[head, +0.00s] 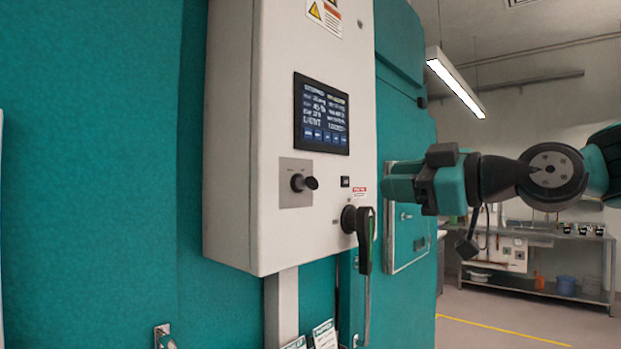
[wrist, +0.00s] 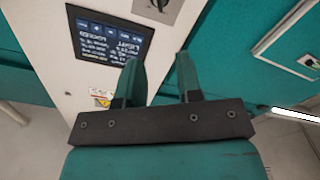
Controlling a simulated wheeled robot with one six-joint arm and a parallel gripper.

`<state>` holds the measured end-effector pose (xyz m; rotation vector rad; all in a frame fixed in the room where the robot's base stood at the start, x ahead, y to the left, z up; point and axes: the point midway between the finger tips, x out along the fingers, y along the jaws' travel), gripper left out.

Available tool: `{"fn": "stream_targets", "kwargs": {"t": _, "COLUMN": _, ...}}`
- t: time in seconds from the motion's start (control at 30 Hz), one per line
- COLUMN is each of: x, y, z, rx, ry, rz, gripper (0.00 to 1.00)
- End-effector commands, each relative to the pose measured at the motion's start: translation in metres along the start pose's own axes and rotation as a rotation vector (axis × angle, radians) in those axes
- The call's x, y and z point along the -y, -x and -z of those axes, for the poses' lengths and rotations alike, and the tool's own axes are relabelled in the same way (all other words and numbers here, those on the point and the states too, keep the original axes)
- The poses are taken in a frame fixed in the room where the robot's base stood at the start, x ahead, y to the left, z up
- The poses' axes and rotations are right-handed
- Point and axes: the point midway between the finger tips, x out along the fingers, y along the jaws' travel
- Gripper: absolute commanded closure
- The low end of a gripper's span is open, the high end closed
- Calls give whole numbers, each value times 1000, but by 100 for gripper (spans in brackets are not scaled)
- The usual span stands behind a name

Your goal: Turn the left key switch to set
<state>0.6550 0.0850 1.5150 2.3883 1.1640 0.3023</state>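The left key switch (head: 303,182) is a dark knob-like key on a grey plate at the lower left of the white control box. Its label is too small to read. Part of its grey plate with the dark key (wrist: 160,5) shows at the top edge of the wrist view. My gripper (head: 386,188) is right of the switch in the head view, apart from it, by the box's right edge. In the wrist view, my gripper (wrist: 158,72) has its two teal fingers apart with nothing between them.
A lit screen (head: 321,115) is above the switch. A dark rotary handle (head: 364,238) with a green strip juts out at the box's lower right. A teal chamber wall (head: 90,180) stands behind. A shelf with items (head: 540,290) is far off at right.

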Motion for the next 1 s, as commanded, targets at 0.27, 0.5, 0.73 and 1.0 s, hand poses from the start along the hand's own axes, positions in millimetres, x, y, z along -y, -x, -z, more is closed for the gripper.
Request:
{"fn": "stream_targets", "kwargs": {"t": 0.27, "x": -2, "y": -48, "z": 8, "rx": -9, "ry": 4, "rz": 4, "gripper": 67}}
{"fn": "stream_targets", "kwargs": {"t": 0.5, "x": -2, "y": -104, "z": 8, "rx": -6, "ry": 3, "rz": 4, "gripper": 67}}
{"fn": "stream_targets", "kwargs": {"t": 0.73, "x": -1, "y": -149, "z": 7, "rx": -6, "ry": 4, "rz": 3, "gripper": 67}}
{"fn": "stream_targets", "kwargs": {"t": 1.0, "x": 0, "y": -171, "z": 4, "rx": -7, "ry": 5, "rz": 0, "gripper": 67}}
